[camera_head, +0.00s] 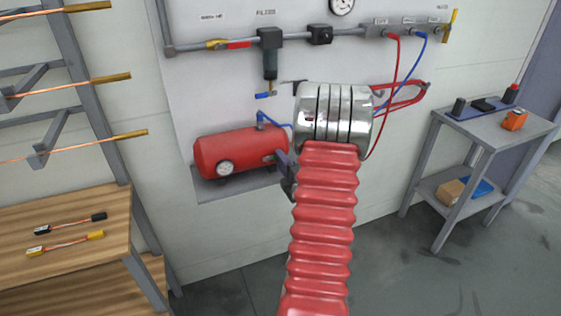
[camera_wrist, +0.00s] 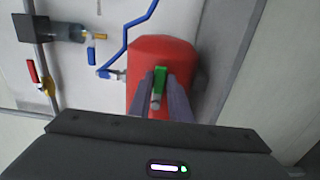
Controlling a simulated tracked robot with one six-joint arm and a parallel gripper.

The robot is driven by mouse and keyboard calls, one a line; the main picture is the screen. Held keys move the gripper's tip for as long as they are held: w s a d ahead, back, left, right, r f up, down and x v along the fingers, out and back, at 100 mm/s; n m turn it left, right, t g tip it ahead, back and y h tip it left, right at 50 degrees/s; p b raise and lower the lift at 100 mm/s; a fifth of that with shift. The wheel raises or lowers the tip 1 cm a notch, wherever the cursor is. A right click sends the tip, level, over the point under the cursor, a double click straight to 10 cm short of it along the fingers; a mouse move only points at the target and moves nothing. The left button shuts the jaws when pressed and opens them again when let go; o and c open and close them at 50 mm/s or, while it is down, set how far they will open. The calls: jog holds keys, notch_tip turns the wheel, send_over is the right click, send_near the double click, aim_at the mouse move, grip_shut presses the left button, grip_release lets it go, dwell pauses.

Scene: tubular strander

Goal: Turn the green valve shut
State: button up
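The green valve handle (camera_wrist: 160,80) shows in the wrist view in front of the end of the red tank (camera_wrist: 160,50), on a small metal fitting. It points up and down in that picture. My gripper (camera_wrist: 162,76) has one grey finger on each side of the handle. The fingers look apart, with a narrow gap to the handle; I cannot tell whether either touches it. In the head view the red tank (camera_head: 235,150) lies on a grey shelf. My arm covers its right end there, and the green valve and most of my gripper are hidden.
A blue hose (camera_wrist: 127,35) runs beside the tank. A red-handled valve (camera_head: 238,44) and a filter (camera_head: 270,55) sit on the wall pipe above. Red hoses (camera_head: 400,95) hang at the right. A wooden bench (camera_head: 70,270) and a small grey table (camera_head: 480,125) stand either side.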

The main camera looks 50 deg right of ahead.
grip_shut()
jog(key=shift+f, duration=0.1)
jog(key=shift+s, duration=0.1)
dwell(0.3)
